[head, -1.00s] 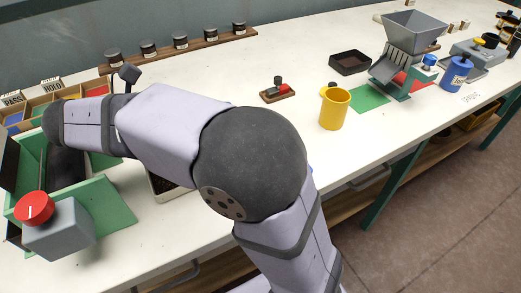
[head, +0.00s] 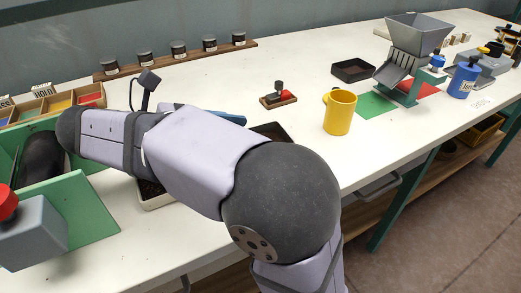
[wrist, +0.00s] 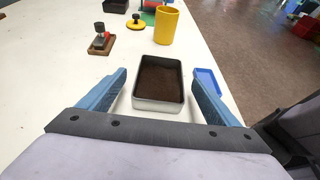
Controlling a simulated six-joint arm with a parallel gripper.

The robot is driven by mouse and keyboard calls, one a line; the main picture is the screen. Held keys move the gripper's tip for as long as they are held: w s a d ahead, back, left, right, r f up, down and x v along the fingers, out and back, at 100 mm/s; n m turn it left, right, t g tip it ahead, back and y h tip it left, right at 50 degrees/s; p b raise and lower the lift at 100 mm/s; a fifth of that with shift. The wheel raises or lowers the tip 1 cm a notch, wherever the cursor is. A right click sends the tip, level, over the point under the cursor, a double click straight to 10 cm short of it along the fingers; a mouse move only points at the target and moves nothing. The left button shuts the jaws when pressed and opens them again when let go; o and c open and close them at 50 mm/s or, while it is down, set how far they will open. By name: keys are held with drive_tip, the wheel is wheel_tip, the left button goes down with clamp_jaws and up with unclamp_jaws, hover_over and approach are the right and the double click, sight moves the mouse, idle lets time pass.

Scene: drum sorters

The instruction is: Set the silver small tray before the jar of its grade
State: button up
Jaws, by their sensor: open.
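A small silver tray (wrist: 143,104) filled with dark brown grains sits on the table in the wrist view. It lies between and beyond the fingers of my gripper (wrist: 158,92), which is open; I cannot tell whether the fingers touch it. In the head view a tray (head: 289,137) with a dark inside shows partly behind my arm, and a blue finger of my gripper (head: 218,115) shows just left of it. Several jars (head: 179,50) with dark lids stand in a row on a wooden board (head: 185,62) at the back wall. Grade marks on them are too small to read.
A blue tray (wrist: 208,80) lies just right of the silver tray. A pale tray (head: 160,203) with dark contents is partly under my arm. A stamp on a wooden block (head: 279,99), a yellow mug (head: 340,113) and a dark tray (head: 353,70) stand farther off. Table before the jars is clear.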

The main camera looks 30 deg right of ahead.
drive_tip(key=b+x, duration=0.2)
drive_tip(key=b, duration=0.1)
drive_tip(key=shift+d+f, duration=0.2)
drive_tip(key=shift+f, duration=0.15)
drive_tip(key=shift+s+d+b, duration=0.1)
drive_tip(key=shift+d+b, duration=0.65)
drive_tip(key=c, duration=1.3)
drive_tip(key=shift+o, duration=0.2)
wheel_tip(320, 180, up, 10)
drive_tip(key=p, duration=0.9)
